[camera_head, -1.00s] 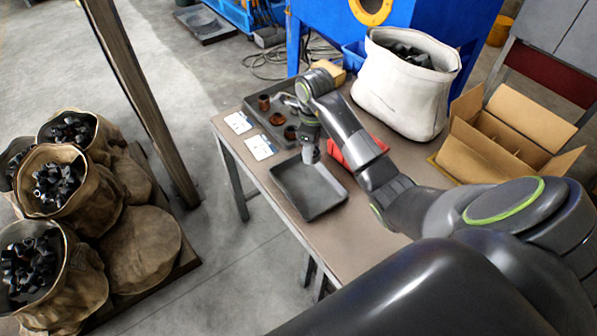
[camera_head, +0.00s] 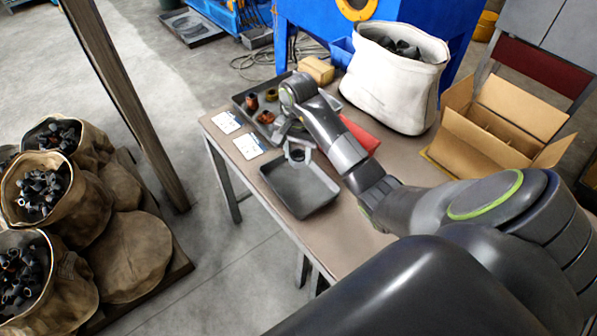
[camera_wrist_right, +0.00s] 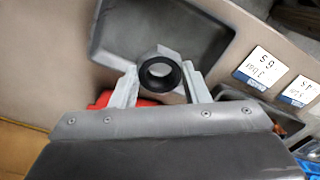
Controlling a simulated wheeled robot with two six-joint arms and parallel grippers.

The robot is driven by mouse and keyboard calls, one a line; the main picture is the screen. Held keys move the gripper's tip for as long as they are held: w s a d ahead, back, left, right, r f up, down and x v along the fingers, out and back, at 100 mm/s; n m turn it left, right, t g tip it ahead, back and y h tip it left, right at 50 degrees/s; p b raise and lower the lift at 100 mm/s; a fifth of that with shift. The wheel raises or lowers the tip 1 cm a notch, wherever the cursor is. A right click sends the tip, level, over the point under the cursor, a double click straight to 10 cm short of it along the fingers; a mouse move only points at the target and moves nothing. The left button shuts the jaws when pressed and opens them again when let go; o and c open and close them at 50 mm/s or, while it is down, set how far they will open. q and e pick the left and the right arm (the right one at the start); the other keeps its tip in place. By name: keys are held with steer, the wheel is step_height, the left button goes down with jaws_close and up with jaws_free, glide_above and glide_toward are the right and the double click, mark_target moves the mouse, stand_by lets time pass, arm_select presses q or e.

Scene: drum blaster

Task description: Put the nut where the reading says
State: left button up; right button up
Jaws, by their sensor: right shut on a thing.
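My right gripper (camera_head: 297,156) is shut on a dark, ring-shaped nut (camera_wrist_right: 160,71). In the wrist view the nut sits between the two pale fingertips with its round opening facing the camera. The nut is held over the far end of an empty dark tray (camera_head: 300,195), which also shows behind it in the wrist view (camera_wrist_right: 200,15). Two white cards with printed readings, a far one (camera_head: 226,122) and a near one (camera_head: 249,146), lie along the table's left edge. Upside down in the wrist view, one (camera_wrist_right: 258,66) seems to read 65 and the other (camera_wrist_right: 299,91) 45. My left gripper is not in view.
A second tray (camera_head: 240,98) with several rusty parts lies behind the gripper. A red bin (camera_head: 361,134) is partly hidden by my right arm. A white sack (camera_head: 392,85) and an open cardboard box (camera_head: 490,135) stand right. Filled sacks (camera_head: 40,190) stand on the floor left.

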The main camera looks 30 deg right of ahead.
step_height(320, 180, down, 6)
steer(key=b, duration=0.5)
steer(key=shift+r, duration=0.25)
steer(key=shift+f+b, duration=0.6)
steer(key=shift+f, duration=0.2)
step_height(320, 180, down, 3)
steer(key=shift+r, duration=0.2)
steer(key=shift+f, duration=0.35)
steer(key=o, duration=1.1)
steer(key=shift+r, duration=0.1)
